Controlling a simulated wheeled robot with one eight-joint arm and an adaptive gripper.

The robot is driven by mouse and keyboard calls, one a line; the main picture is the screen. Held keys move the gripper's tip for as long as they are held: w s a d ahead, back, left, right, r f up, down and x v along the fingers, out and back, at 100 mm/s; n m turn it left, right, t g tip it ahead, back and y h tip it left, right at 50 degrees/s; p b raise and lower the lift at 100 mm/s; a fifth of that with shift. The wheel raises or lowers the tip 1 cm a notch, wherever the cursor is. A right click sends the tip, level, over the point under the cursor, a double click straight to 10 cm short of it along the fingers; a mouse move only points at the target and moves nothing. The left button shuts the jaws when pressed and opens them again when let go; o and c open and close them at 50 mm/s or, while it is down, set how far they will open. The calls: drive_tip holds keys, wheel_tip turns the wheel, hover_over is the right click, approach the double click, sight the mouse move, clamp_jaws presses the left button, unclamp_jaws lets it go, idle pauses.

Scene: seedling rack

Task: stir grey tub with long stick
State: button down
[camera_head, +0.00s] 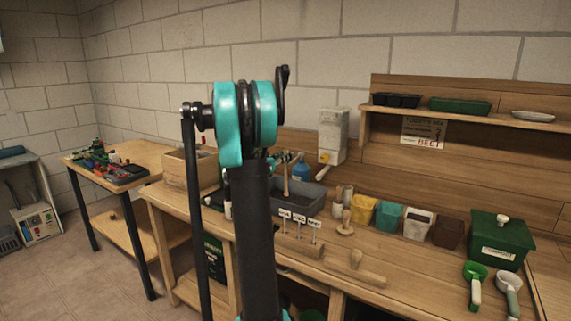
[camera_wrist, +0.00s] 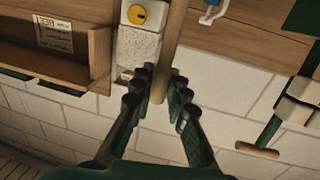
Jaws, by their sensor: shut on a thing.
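The grey tub (camera_head: 316,197) stands on the bench with dark soil in it, partly hidden behind my arm. A long wooden stick (camera_head: 286,181) stands roughly upright over the tub, its lower part at the soil; I cannot tell how deep it reaches. My gripper (camera_head: 285,157) is above the tub, mostly hidden by my arm. In the wrist view my gripper (camera_wrist: 157,84) is shut around the stick (camera_wrist: 172,35), near one rounded end. The stick's other end runs out of that picture.
Small plant labels (camera_head: 299,220) stand in front of the tub. A white dispenser (camera_head: 333,135) is on the wall behind. Coloured pots (camera_head: 389,216) and a green lidded box (camera_head: 499,241) stand to the right. A wooden crate (camera_head: 189,169) is left.

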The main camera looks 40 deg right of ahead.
drive_tip(key=shift+r, duration=4.5)
drive_tip(key=shift+a, duration=0.1)
